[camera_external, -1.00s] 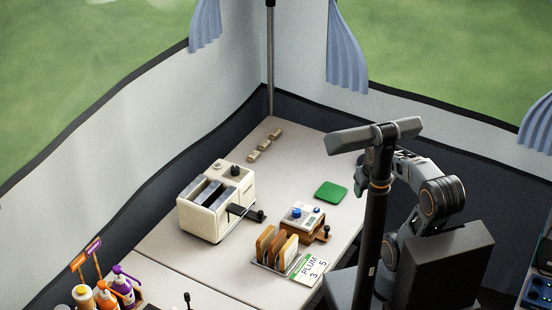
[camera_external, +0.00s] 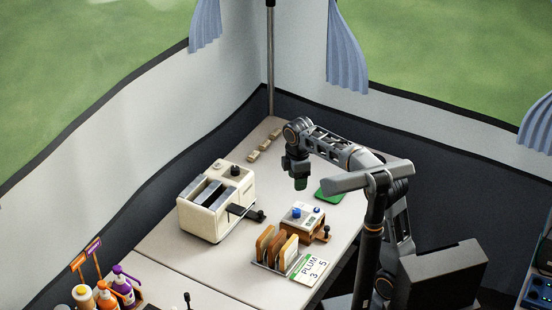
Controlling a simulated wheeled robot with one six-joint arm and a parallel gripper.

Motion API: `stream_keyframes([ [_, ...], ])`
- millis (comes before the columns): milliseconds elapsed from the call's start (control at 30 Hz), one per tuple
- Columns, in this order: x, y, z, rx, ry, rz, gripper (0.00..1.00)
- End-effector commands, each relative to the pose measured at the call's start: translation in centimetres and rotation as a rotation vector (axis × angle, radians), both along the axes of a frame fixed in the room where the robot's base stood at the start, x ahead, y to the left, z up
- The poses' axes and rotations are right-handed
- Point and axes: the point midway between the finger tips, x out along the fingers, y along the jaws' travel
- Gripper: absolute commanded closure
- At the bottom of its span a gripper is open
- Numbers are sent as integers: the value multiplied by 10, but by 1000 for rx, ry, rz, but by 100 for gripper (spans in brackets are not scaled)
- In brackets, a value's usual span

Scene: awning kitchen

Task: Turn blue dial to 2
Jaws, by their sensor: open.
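A small box with a white top (camera_external: 301,217) and a brown wooden base stands near the right edge of the table. A blue dial (camera_external: 296,211) sits on its top, with a second small blue knob (camera_external: 317,210) to the right. The dial's number marks are too small to read. My gripper (camera_external: 301,185) points down above the table, behind the box and apart from it. It is open and holds nothing that I can see.
A cream toaster (camera_external: 205,217) with a black lever stands left of the box. A rack of brown slices (camera_external: 268,248) and a PLUM card (camera_external: 311,269) lie in front. A green pad (camera_external: 326,196) is behind, partly hidden by my arm. Small beige blocks (camera_external: 265,145) lie at the back.

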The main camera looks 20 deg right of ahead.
Motion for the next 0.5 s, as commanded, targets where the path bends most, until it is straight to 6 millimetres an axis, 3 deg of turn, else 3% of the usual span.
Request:
stream_keyframes([
  [500, 0, -1, -95, 0, 0, -1, 44],
])
